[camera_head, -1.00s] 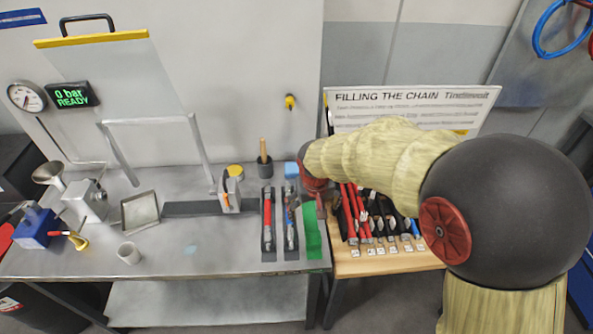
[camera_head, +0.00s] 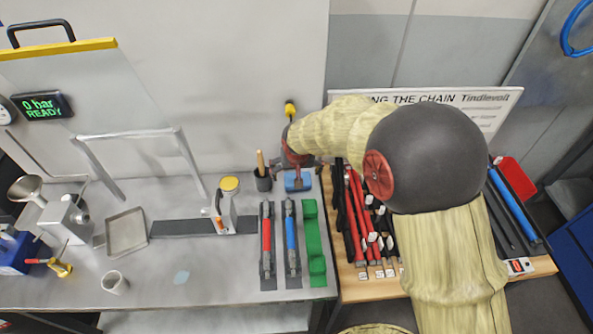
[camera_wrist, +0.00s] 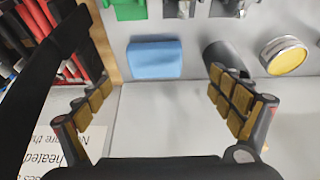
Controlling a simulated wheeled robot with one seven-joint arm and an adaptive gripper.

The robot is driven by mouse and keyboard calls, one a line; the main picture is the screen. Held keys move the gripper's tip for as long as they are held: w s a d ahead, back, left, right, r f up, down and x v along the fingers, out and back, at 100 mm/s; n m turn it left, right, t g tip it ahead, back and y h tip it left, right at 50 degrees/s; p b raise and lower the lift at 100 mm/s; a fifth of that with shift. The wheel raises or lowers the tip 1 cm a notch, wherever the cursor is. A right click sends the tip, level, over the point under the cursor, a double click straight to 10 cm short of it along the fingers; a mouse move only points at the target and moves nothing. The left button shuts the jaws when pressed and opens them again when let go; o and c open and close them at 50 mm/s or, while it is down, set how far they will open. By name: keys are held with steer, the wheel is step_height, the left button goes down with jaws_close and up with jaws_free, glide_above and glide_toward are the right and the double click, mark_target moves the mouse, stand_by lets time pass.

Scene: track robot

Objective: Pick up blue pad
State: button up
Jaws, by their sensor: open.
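The blue pad (camera_head: 297,181) lies flat on the grey bench near its back right corner, just left of the wooden table. In the wrist view the blue pad (camera_wrist: 155,59) shows whole, beyond the fingertips and between their lines. My gripper (camera_head: 292,172) is over the back of the bench, close to the pad, and partly hides it in the head view. In the wrist view my gripper (camera_wrist: 165,90) is open, with yellow-padded fingers wide apart and nothing between them. The fingers do not visibly touch the pad.
A dark cup with a wooden handle (camera_head: 262,180) stands just left of the pad. A yellow-lidded tin (camera_head: 230,184) is further left. A green holder (camera_head: 314,245) and trays with red and blue tools lie in front. Red and black tools fill the wooden table (camera_head: 348,285).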

mark_target(289, 177)
steer(key=shift+w+f, duration=0.25)
steer(key=shift+w, duration=0.1)
steer(key=x, duration=0.2)
steer(key=b+x, duration=0.1)
steer(key=x, duration=0.1)
steer(key=d+b+x, duration=0.1)
steer(key=x, duration=0.2)
steer(key=shift+f, duration=0.1)
steer(key=shift+c, duration=1.2)
steer(key=c, duration=0.8)
